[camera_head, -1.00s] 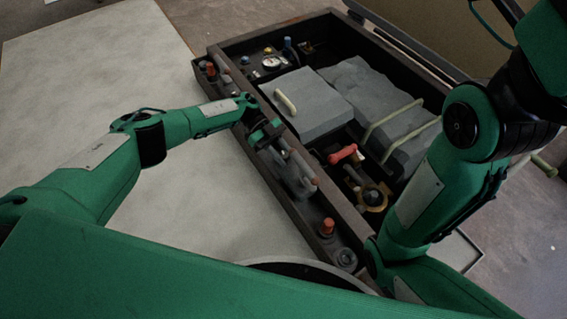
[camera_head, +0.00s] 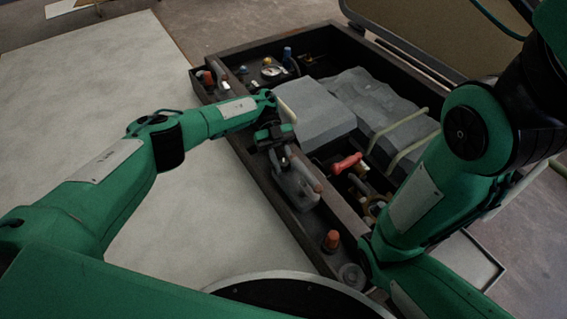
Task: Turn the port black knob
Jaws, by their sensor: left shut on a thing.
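My left gripper (camera_head: 276,138) is above the narrow side tray on the left of the dark box, at the far end of a grey fitting (camera_head: 297,188). It is shut on a small dark thing, which I take for the port black knob; the fingers mostly hide it, and its turn angle cannot be told. My right arm (camera_head: 425,190) comes in at the right, and its gripper is out of sight.
The dark box holds grey blocks (camera_head: 315,108), a gauge (camera_head: 273,71) and a red handle (camera_head: 346,164). An orange cap (camera_head: 331,240) and a dark round cap (camera_head: 351,275) are at the tray's near end. The pale surface (camera_head: 90,110) at left is clear.

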